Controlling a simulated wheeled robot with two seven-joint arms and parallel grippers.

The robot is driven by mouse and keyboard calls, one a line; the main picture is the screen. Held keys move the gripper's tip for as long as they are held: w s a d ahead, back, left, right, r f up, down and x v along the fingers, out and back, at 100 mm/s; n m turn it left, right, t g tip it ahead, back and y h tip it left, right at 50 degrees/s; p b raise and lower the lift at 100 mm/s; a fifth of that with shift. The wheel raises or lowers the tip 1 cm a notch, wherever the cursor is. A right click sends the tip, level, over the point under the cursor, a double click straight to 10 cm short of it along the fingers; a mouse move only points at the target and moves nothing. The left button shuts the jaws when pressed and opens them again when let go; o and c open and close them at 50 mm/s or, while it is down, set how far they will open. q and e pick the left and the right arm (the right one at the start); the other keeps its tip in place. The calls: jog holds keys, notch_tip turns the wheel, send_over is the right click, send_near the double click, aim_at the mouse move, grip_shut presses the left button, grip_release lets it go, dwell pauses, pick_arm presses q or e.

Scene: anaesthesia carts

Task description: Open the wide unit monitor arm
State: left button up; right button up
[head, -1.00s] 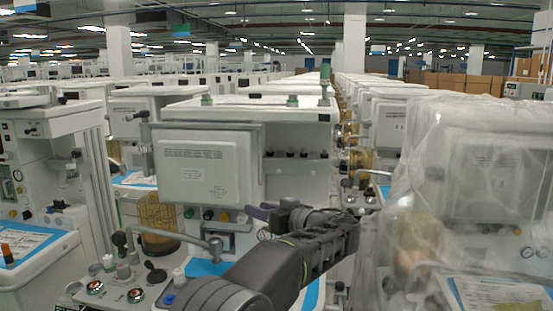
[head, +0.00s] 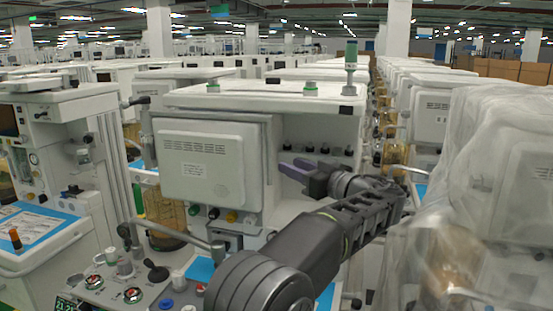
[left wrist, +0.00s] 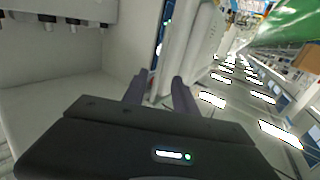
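The wide unit (head: 250,101) stands in the middle of the head view. Its monitor (head: 205,160), a white panel with a vent and a label, sits in front of its left part. A grey frame (head: 272,165) runs along the monitor's top and right side. My left gripper (head: 283,167) reaches in from below with its dark purple fingers close to the monitor's right edge; contact cannot be told. In the left wrist view both fingers (left wrist: 159,80) are apart with nothing clearly between them, and a white panel edge (left wrist: 185,50) lies beyond them. My right gripper is not shown.
A shelf with several black knobs (head: 318,150) is behind my gripper. A plastic-wrapped cart (head: 490,190) stands close on the right. Another cart (head: 60,150) stands on the left. A metal handle (head: 175,232) and control knobs are at the lower left.

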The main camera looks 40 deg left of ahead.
pick_arm(q)
jog(key=p+x, duration=0.3)
jog(key=x, duration=0.4)
jog(key=shift+a, duration=0.35)
grip_shut()
dwell(1.1)
